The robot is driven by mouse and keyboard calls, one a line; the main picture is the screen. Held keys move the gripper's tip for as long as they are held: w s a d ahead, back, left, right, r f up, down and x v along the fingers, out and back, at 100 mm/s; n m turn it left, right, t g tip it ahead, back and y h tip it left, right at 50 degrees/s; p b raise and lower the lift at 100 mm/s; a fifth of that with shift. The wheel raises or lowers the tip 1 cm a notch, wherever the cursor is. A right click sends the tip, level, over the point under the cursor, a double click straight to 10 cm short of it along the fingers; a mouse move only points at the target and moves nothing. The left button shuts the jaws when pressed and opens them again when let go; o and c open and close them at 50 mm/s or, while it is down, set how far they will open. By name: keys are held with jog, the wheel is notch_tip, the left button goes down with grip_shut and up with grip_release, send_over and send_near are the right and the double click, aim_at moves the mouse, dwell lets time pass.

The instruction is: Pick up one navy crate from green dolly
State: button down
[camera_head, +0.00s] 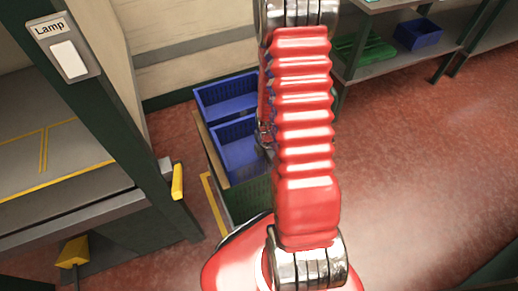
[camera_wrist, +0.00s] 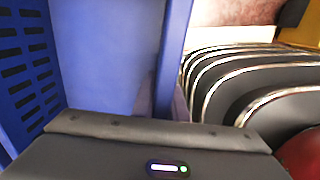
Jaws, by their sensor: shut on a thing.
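Two navy crates sit side by side on the green dolly (camera_head: 246,201), one at the back (camera_head: 212,98) and a nearer one (camera_head: 238,158). My gripper (camera_head: 265,140) is at the right side of the nearer crate, partly hidden behind my red arm. In the wrist view my gripper (camera_wrist: 166,104) is shut on the upright wall of a navy crate (camera_wrist: 100,50), with a dark finger on each side of it. The crate's slotted side shows at the left of that view. I cannot tell whether the crate is lifted clear of the dolly.
A dark-framed bench with a Lamp switch (camera_head: 69,60) stands close at the left. At the upper right, a shelf holds a green crate (camera_head: 368,53) and another blue crate (camera_head: 418,34). Open red floor (camera_head: 430,150) lies to the right.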

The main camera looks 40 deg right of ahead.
notch_tip(320, 180, up, 28)
dwell(1.1)
